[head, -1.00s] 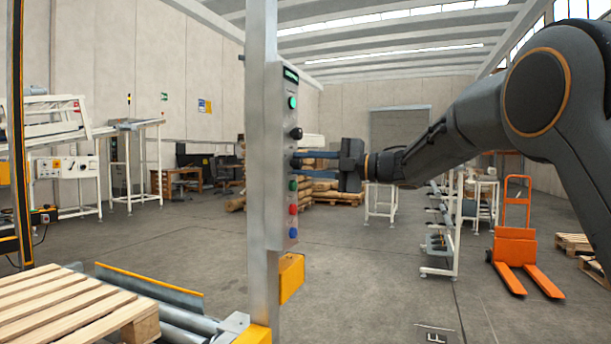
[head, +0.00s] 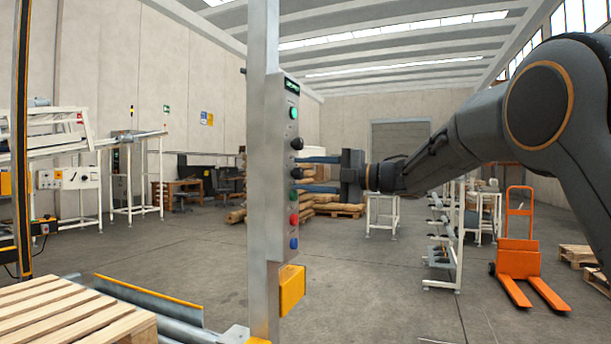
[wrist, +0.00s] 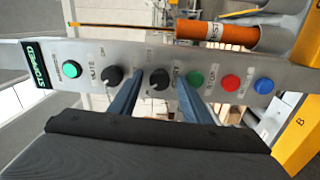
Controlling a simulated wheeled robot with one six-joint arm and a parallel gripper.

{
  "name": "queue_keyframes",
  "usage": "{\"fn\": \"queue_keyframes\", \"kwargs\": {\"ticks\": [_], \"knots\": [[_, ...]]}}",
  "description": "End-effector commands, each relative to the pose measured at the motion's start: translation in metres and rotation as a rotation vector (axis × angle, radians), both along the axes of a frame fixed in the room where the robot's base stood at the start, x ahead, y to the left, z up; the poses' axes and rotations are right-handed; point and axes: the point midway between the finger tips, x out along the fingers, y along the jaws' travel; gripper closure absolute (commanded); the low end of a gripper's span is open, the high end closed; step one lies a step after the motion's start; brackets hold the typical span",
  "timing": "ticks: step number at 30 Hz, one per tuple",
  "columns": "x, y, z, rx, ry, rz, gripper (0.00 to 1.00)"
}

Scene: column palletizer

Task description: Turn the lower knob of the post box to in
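The post box (head: 285,150) is a narrow grey panel on the metal post, with a column of buttons and knobs. Its lower knob (wrist: 158,78) is black and round, with lettering beside it too small to read surely. It also shows in the head view (head: 296,173). My gripper (head: 306,174) is open at the panel, one finger above the knob and one below. In the wrist view its blue fingers (wrist: 157,76) stand on either side of the knob, with gaps between them and it. The knob's pointer direction is hard to tell.
The upper black knob (wrist: 112,76) is close beside one finger, and the green button (wrist: 195,78) is close beside the other. Red (wrist: 230,83) and blue (wrist: 264,86) buttons follow. A yellow box (head: 292,290) hangs lower on the post. A wooden pallet (head: 70,315) lies at left.

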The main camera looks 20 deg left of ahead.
Motion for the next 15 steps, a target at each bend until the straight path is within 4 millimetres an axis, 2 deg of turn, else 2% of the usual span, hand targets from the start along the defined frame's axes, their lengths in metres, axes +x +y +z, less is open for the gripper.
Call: {"fn": "queue_keyframes", "kwargs": {"ticks": [5, 15], "knots": [[0.0, -0.005, 0.0, 0.0, 0.0, -0.001, 0.57], [-0.004, -0.056, -0.002, 0.0, 0.0, -0.002, 0.57]]}}
